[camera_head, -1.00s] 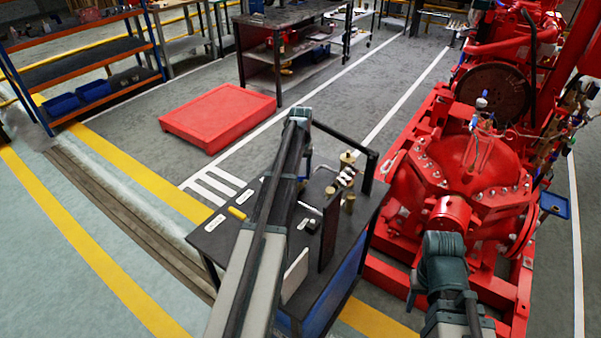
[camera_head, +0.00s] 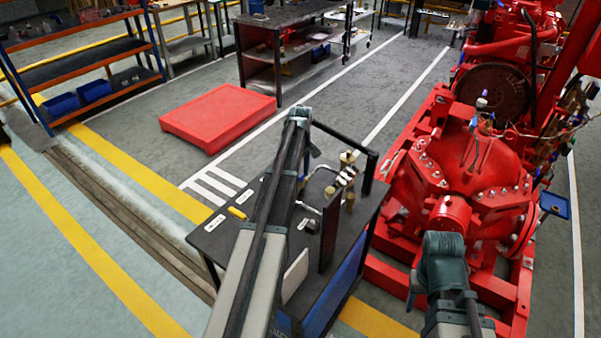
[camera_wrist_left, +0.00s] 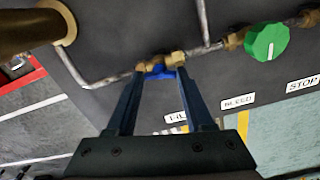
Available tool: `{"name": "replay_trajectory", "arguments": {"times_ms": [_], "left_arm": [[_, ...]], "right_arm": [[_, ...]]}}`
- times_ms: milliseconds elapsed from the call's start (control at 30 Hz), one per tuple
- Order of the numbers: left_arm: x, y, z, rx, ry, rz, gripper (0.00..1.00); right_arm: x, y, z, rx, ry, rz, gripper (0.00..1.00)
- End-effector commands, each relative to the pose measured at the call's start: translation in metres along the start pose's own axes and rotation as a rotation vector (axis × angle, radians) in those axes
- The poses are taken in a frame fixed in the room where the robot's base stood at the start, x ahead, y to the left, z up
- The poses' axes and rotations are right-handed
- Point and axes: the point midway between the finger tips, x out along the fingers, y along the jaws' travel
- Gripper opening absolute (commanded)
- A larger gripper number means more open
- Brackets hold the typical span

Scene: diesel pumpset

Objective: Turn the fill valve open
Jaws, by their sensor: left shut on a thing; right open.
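In the left wrist view, the fill valve is a brass fitting (camera_wrist_left: 176,58) on a thin grey pipe, with a small blue handle (camera_wrist_left: 160,72). A partly covered label (camera_wrist_left: 176,117) lies below it. My left gripper (camera_wrist_left: 160,75) has its two dark fingers on either side of the blue handle and is shut on it. How far the handle is turned is hard to tell. In the head view, my left arm covers the valve and most of my left gripper. My right arm (camera_head: 445,265) is at the lower right, and its gripper is not visible.
A green knob (camera_wrist_left: 267,42) stands right of the valve, above a BLEED label (camera_wrist_left: 238,101) and near a STOP label (camera_wrist_left: 303,84). The dark bench (camera_head: 222,243) stands left of the red pumpset (camera_head: 475,165). A red platform (camera_head: 218,115) lies on the floor beyond.

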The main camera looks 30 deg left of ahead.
Motion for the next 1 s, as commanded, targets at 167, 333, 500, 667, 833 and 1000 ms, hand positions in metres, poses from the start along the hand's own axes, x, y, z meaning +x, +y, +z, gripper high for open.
{"name": "replay_trajectory", "arguments": {"times_ms": [167, 333, 500, 667, 833, 1000], "left_arm": [[0.0, -0.0001, 0.0, -0.1, 0.0, 0.0, 0.0], [0.0, 0.0, 0.0, -0.162, 0.0, 0.0, 0.0], [0.0, 0.0, 0.0, -0.195, 0.0, 0.0, 0.0], [0.0, -0.0001, 0.0001, -0.206, 0.0, 0.0, 0.0], [0.0, 0.0, 0.0, -0.206, 0.0, 0.0, 0.0], [0.0, 0.0, 0.0001, -0.206, 0.0, 0.0, 0.56]], "right_arm": [[0.0, 0.0, 0.0, 0.0, 0.0, 0.0, 0.5], [0.0, 0.0, 0.0, 0.0, 0.0, 0.0, 0.5], [0.0, 0.0, 0.0, 0.0, 0.0, 0.0, 0.5], [0.0, 0.0, 0.0, 0.0, 0.0, 0.0, 0.5], [0.0, 0.0, 0.0, 0.0, 0.0, 0.0, 0.5], [0.0, 0.0, 0.0, 0.0, 0.0, 0.0, 0.5]]}}
